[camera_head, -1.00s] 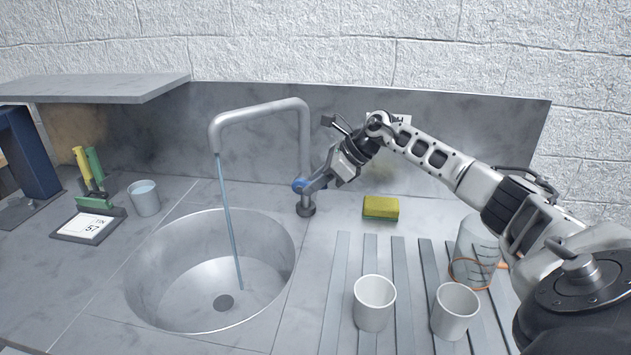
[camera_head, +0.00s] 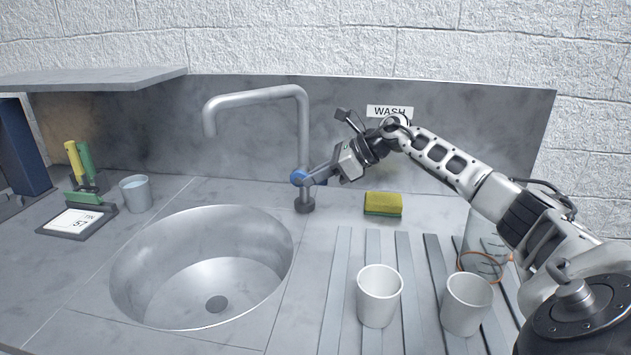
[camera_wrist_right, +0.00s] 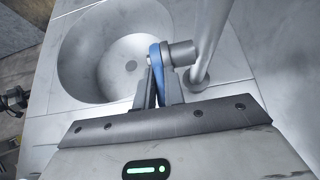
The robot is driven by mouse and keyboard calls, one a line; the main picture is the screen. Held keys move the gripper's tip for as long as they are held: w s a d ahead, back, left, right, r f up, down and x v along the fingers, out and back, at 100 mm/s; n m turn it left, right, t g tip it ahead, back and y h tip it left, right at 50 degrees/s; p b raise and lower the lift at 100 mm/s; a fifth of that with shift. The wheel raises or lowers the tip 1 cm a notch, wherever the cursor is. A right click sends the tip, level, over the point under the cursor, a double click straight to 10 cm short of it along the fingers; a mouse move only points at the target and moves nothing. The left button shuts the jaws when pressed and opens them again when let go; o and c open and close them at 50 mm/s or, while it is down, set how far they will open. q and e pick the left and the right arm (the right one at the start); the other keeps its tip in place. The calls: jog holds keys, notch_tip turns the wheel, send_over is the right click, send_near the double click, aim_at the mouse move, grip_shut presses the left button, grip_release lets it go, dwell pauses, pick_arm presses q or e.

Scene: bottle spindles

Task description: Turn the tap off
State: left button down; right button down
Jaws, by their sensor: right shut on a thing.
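The grey tap (camera_head: 303,125) stands behind the sink (camera_head: 205,268), its spout over the bowl. No water runs from the spout. A blue handle (camera_head: 298,178) sits low on the tap's post; it also shows in the right wrist view (camera_wrist_right: 156,68). My right gripper (camera_head: 312,180) reaches in from the right and is shut on the blue handle. In the right wrist view its two fingers (camera_wrist_right: 158,90) sit on either side of the handle.
A yellow-green sponge (camera_head: 383,204) lies right of the tap. Two white cups (camera_head: 379,296) stand on the ribbed drainer, with a clear jug (camera_head: 482,245) behind, partly hidden by my arm.

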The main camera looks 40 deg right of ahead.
jog(key=c, duration=1.5)
grip_release()
jog(key=shift+d, duration=0.1)
